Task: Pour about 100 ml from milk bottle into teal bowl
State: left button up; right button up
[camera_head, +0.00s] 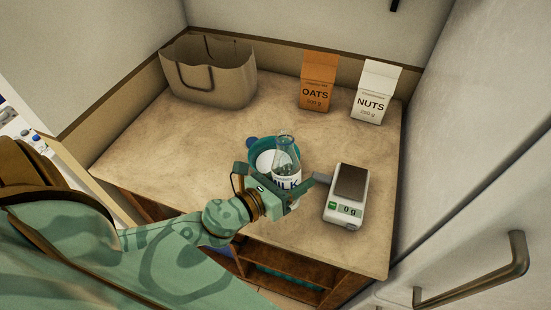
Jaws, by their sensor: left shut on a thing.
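The milk bottle (285,163) is clear glass with a "MILK" label. It stands upright in the picture, in front of the right part of the teal bowl (262,147). My left gripper (284,193) is shut on the lower part of the bottle, with a finger showing on each side. Whether the bottle rests on the counter or is held above it I cannot tell. The bowl is partly hidden by the bottle and gripper. Something white shows inside the bowl; I cannot tell what it is. My right gripper is out of view.
A scale (347,194) reading "0 g" stands right of the bottle. An orange oats box (318,84) and a white nuts box (374,95) stand at the back right, a beige bag (215,78) at the back left. The wooden counter (160,150) is clear at left.

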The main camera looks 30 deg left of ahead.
pick_arm(q)
notch_tip(320, 180, down, 2)
jog(key=m+b, duration=0.1)
jog(key=b, duration=0.2)
jog(key=shift+a+f+t, duration=0.1)
jog(key=shift+t, duration=0.3)
jog(key=shift+w+a+m+b, duration=0.1)
jog(key=shift+w+m+b, duration=0.05)
jog(key=shift+m+b, duration=0.6)
jog(key=shift+r+t, duration=0.3)
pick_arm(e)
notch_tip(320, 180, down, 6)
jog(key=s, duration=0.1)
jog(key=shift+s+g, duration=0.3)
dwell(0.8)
